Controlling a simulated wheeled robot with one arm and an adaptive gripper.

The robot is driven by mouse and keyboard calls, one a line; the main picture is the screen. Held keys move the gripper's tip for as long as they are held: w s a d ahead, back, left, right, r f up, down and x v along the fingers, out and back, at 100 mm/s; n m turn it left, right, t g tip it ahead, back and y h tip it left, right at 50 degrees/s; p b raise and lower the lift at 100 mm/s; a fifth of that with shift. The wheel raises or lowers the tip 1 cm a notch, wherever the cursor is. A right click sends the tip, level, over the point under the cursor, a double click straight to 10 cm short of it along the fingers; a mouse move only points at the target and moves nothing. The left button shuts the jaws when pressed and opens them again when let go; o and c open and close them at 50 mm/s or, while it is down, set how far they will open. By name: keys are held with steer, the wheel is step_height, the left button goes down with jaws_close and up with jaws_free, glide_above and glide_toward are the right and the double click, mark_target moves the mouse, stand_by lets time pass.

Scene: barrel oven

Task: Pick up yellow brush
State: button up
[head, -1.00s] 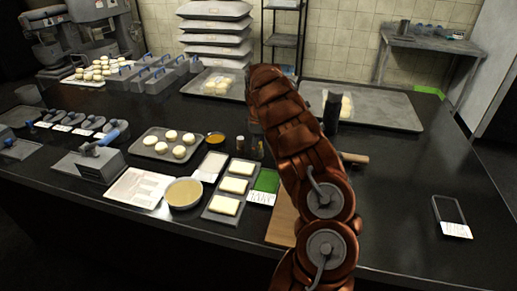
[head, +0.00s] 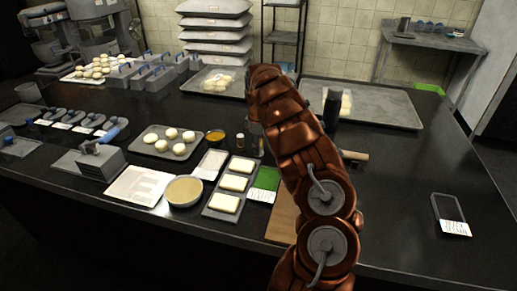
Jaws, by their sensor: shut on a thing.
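No yellow brush can be made out in the head view. My arm (head: 300,150) rises from the bottom, right of centre, and bends away from the camera at its top. My gripper does not show; the arm hides the area behind it, so what the gripper holds cannot be seen. A small orange-yellow bowl (head: 215,137) stands on the black counter left of the arm, beside small dark jars (head: 240,143).
On the black counter (head: 410,200) are a tray of dough balls (head: 169,143), a cream-coloured bowl (head: 184,190), a tray with pale slabs (head: 221,204), a wooden board (head: 283,215) and a large grey tray (head: 385,105). The right side is mostly clear, apart from a dark frame (head: 449,213).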

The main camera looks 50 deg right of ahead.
steer(key=shift+r, duration=0.1)
steer(key=shift+r+b, duration=0.75)
steer(key=shift+r, duration=0.95)
steer(key=shift+s+a+r+b, duration=0.25)
steer(key=shift+s+a+b, duration=0.45)
steer(key=shift+s+a, duration=1.15)
steer(key=shift+s+a+r+b, duration=0.2)
steer(key=shift+s+a+b, duration=0.7)
steer(key=shift+a, duration=1.7)
steer(key=shift+s+a+r+b, duration=0.25)
steer(key=shift+s+a+b, duration=0.25)
steer(key=shift+s+a, duration=1.45)
steer(key=shift+w+a, duration=0.25)
steer(key=shift+w, duration=0.05)
